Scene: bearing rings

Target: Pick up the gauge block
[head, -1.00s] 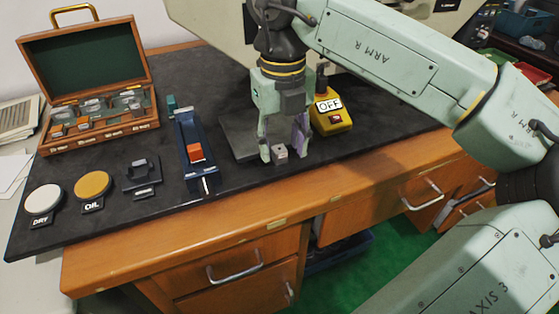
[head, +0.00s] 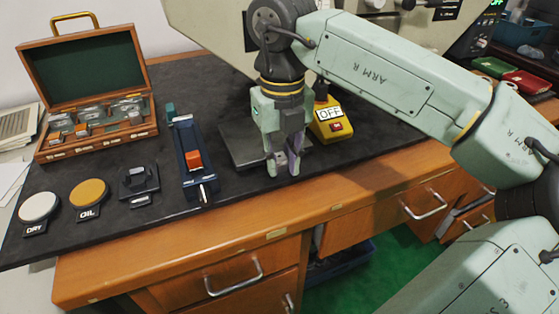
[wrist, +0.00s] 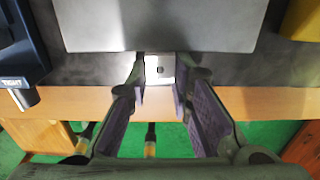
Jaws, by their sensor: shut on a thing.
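The gauge block (wrist: 159,69) is a small pale metal block with a dark mark on its face, seen in the wrist view between my fingertips. My gripper (head: 283,167) is shut on it, with one finger on each side, and points down at the front edge of the black mat. The gripper also shows in the wrist view (wrist: 159,84). In the head view the fingers mostly hide the block, and I cannot tell whether it touches the mat.
A grey plate (head: 240,150) lies behind my gripper. A yellow box marked OFF (head: 328,128) stands close on the right. A blue fixture with an orange block (head: 194,161) is to the left, then DRY (head: 39,207) and OIL (head: 88,193) pads and an open wooden case (head: 95,145).

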